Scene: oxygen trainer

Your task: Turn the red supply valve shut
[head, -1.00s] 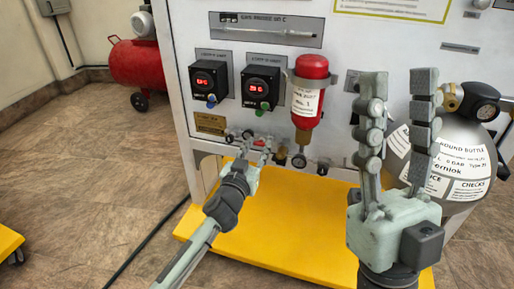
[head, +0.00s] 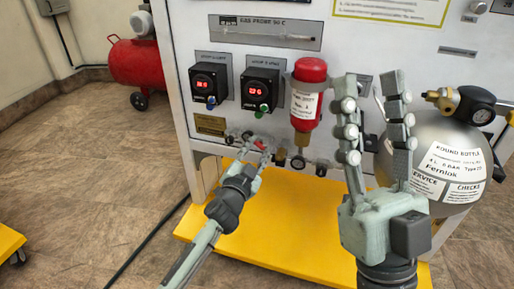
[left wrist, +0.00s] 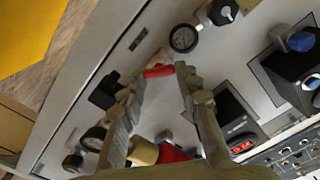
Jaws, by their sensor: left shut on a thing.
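The red supply valve's handle (head: 262,146) shows low on the white panel, at the tip of my left gripper (head: 257,143). In the left wrist view the red handle (left wrist: 158,71) lies between the two fingertips, and the left gripper (left wrist: 161,74) is shut on it. The fingers hide part of the valve body. My right gripper (head: 371,86) stands upright in front of the panel, its fingers apart and empty.
A red bottle (head: 307,104) hangs on the panel right of my left gripper. A grey round bottle (head: 445,150) stands behind my right gripper. Two black display boxes (head: 260,88) sit above the valve. A yellow base (head: 290,230) lies below.

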